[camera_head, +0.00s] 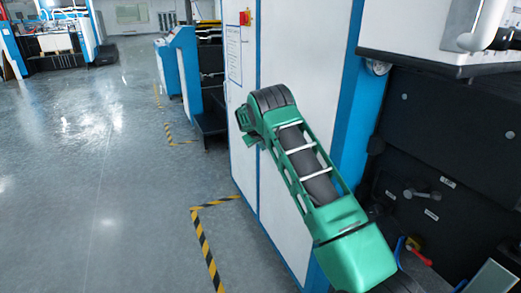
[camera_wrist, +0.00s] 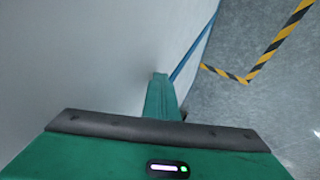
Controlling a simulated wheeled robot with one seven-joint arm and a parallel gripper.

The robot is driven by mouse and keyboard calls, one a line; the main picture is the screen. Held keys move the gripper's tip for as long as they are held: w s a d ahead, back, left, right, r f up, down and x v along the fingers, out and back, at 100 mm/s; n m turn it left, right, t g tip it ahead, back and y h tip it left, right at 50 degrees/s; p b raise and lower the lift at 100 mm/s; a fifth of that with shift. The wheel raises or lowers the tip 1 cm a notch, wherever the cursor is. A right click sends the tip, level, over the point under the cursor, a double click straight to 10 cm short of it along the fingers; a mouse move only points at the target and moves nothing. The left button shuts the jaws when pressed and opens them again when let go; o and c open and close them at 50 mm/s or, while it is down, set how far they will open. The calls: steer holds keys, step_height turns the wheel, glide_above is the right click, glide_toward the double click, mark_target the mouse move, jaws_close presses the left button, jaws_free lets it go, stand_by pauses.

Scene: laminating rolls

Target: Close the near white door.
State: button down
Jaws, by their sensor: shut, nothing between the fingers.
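The near white door (camera_head: 312,58) is a tall white panel with blue edging on the machine's side, partly hidden behind my green arm. It looks about flush with the white panel to its left, but I cannot tell whether it is fully shut. My gripper (camera_head: 243,122) is shut and empty, close to the white panels near the blue seam. In the wrist view, my green fingers (camera_wrist: 160,98) are together beside a white panel surface (camera_wrist: 90,55), with a blue edge beyond. I cannot tell whether they touch it.
A white panel (camera_head: 236,150) with a notice and a red switch (camera_head: 245,18) stands left of the seam. Yellow-black floor tape (camera_head: 206,240) runs beside the machine. Open grey floor (camera_head: 100,180) lies left. Dark machinery (camera_head: 440,150) is at right.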

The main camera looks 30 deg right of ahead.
steer(key=s+a+r, duration=0.3)
steer(key=a+r, duration=0.5)
steer(key=shift+s+a, duration=0.2)
steer(key=shift+a, duration=0.1)
